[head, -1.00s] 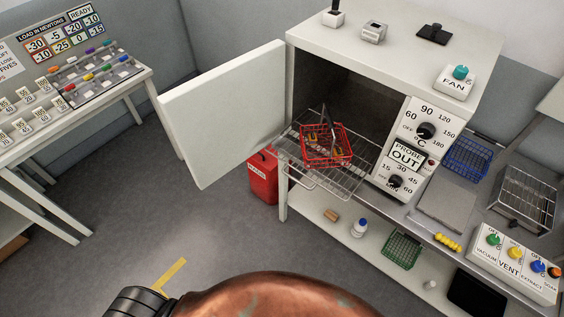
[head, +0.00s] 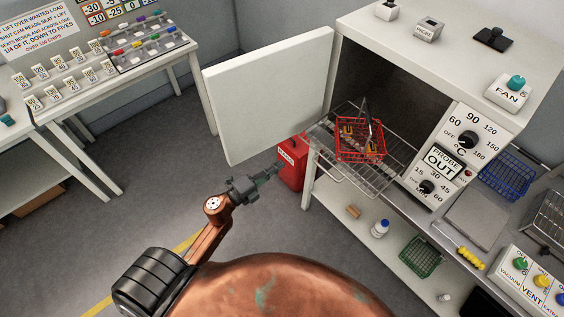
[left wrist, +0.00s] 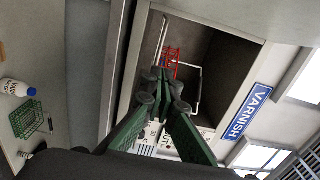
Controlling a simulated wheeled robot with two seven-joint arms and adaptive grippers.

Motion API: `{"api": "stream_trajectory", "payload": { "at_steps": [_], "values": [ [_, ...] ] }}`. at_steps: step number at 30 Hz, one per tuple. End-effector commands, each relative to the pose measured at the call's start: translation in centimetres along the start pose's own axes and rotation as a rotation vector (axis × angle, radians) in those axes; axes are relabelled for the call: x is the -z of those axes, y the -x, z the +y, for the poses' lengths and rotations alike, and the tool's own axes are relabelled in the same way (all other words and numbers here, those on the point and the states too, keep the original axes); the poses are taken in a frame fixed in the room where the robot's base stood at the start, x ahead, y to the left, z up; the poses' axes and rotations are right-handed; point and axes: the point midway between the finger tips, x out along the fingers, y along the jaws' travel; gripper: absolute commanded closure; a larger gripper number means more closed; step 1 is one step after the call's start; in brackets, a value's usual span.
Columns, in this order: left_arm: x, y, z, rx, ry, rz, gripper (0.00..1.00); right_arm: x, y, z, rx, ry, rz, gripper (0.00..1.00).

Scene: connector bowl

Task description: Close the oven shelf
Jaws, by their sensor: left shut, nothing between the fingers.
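The wire oven shelf (head: 345,175) sticks out of the open oven (head: 385,85) through its front. A red wire basket (head: 360,143) with small items in it sits on the shelf. The white oven door (head: 268,95) is swung open to the left. My left gripper (head: 277,170) is shut and empty, in front of the oven, left of the shelf and below the door, apart from both. In the left wrist view its closed fingers (left wrist: 168,80) point toward the oven opening, with the red basket (left wrist: 172,58) beyond them. My right gripper is not in view.
A red container (head: 291,162) stands on the floor left of the oven stand. A lower white shelf holds a white bottle (head: 380,228) and a green basket (head: 420,255). A blue basket (head: 507,173) is at right. Open floor lies between the left table (head: 100,120) and the oven.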

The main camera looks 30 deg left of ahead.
Motion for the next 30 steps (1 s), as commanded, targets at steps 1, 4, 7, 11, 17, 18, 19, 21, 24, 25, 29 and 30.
{"api": "stream_trajectory", "payload": {
  "at_steps": [1, 4, 7, 11, 17, 18, 19, 21, 24, 25, 29, 30],
  "values": [
    [0.0, -1.1, -0.2, 0.003, 0.0, 0.001, 1.0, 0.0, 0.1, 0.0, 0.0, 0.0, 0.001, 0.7],
    [0.0, -3.1, -0.2, 0.004, 0.001, 0.0, 1.0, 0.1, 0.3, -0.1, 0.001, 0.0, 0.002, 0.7],
    [0.0, -5.3, -0.2, 0.003, 0.002, 0.0, 1.0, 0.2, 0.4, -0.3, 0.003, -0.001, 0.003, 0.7],
    [0.0, -7.8, -0.2, 0.003, 0.003, -0.001, 1.0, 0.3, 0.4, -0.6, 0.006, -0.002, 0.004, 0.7],
    [-0.1, -10.7, 0.0, 0.001, 0.004, -0.002, 1.0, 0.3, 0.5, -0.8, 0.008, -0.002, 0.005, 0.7],
    [-0.1, -11.1, 0.0, 0.0, 0.004, -0.002, 1.0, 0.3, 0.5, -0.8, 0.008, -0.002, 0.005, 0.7],
    [-0.1, -11.3, 0.0, 0.0, 0.004, -0.002, 1.0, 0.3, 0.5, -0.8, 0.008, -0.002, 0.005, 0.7],
    [-0.1, -11.7, 0.0, 0.0, 0.004, -0.002, 1.0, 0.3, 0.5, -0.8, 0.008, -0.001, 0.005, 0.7],
    [-0.1, -11.9, 0.1, -0.001, 0.004, -0.003, 1.0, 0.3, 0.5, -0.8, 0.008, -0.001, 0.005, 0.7],
    [-0.1, -11.9, 0.1, -0.001, 0.004, -0.003, 1.0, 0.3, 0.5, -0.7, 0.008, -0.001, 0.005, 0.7],
    [-0.1, -11.9, 0.1, -0.001, 0.004, -0.003, 1.0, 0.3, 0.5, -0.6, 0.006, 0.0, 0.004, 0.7],
    [-0.1, -11.9, 0.1, -0.001, 0.004, -0.003, 1.0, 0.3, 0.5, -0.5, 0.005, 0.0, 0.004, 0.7]
  ]
}}
